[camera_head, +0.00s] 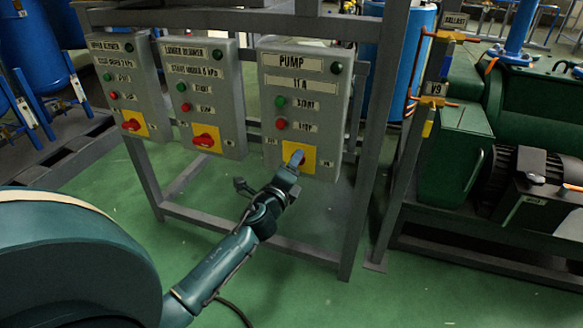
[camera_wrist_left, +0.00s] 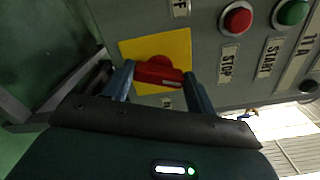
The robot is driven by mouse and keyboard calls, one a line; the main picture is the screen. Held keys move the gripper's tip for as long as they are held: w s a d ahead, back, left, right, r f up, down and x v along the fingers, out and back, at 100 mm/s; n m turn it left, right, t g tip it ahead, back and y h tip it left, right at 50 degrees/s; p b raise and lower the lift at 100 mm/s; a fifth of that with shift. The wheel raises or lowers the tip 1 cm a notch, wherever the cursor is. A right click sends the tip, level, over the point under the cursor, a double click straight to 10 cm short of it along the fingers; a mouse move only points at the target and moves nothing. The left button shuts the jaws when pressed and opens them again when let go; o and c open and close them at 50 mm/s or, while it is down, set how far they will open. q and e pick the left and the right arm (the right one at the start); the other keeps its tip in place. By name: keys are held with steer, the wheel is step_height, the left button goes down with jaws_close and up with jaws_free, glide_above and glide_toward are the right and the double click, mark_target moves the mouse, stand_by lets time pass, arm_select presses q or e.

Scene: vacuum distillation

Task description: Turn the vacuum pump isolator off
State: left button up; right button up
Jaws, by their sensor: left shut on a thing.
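The pump isolator is a red rotary handle (camera_wrist_left: 158,72) on a yellow plate (camera_head: 309,152), low on the grey PUMP box (camera_head: 335,95). My left gripper (camera_head: 296,160) reaches the plate in the head view and hides most of the handle there. In the left wrist view, the two fingers of my left gripper (camera_wrist_left: 158,82) are shut on the handle, one on each side. An OFF label (camera_wrist_left: 180,8) lies beyond the plate's upper edge. Another label below the plate is partly hidden. I cannot tell which label the handle points at. My right gripper is not in view.
Red STOP (camera_head: 281,124) and green START (camera_head: 280,101) buttons sit above the isolator. Two similar boxes with red isolators (camera_head: 206,139) (camera_head: 131,124) hang to the left on the same grey frame (camera_head: 355,200). Green machinery (camera_head: 455,150) stands right.

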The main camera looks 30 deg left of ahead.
arm_select(q)
steer(key=n, duration=0.4)
steer(key=shift+f+n, duration=0.15)
steer(key=shift+n, duration=0.15)
stand_by(0.5)
steer(key=o, duration=1)
steer(key=shift+s, duration=0.1)
